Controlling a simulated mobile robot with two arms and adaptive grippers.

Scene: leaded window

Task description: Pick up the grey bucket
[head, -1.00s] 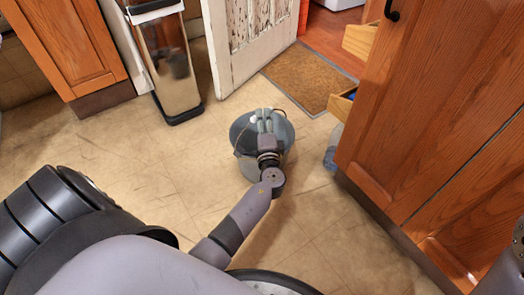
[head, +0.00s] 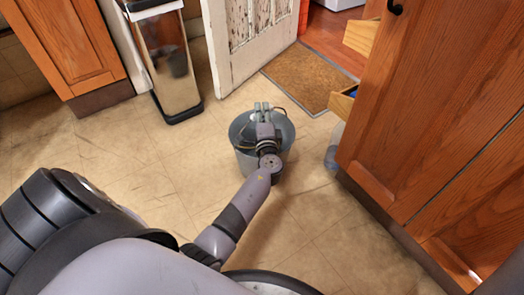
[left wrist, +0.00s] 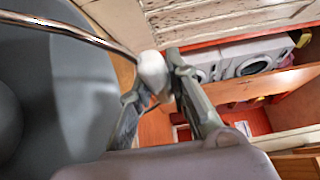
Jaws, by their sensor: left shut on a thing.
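The grey bucket (head: 246,163) is upright in the middle of the head view, with the tiled floor around it. I cannot tell whether its base touches the floor. My left gripper (head: 262,106) is over the bucket's mouth, shut on its wire handle. In the left wrist view, the bucket (left wrist: 70,95) fills the left side. Its handle (left wrist: 75,30) runs to a white grip (left wrist: 153,74) between the fingertips of my left gripper (left wrist: 160,76). My left arm hides part of the bucket in the head view. My right gripper is not in view.
A tall bin (head: 168,65) and a wooden cabinet (head: 65,45) stand at the back left. A white door (head: 240,45) stands open beside a brown mat (head: 308,77). Wooden cabinets (head: 430,110) close off the right side. A clear bluish object (head: 334,147) is beside them.

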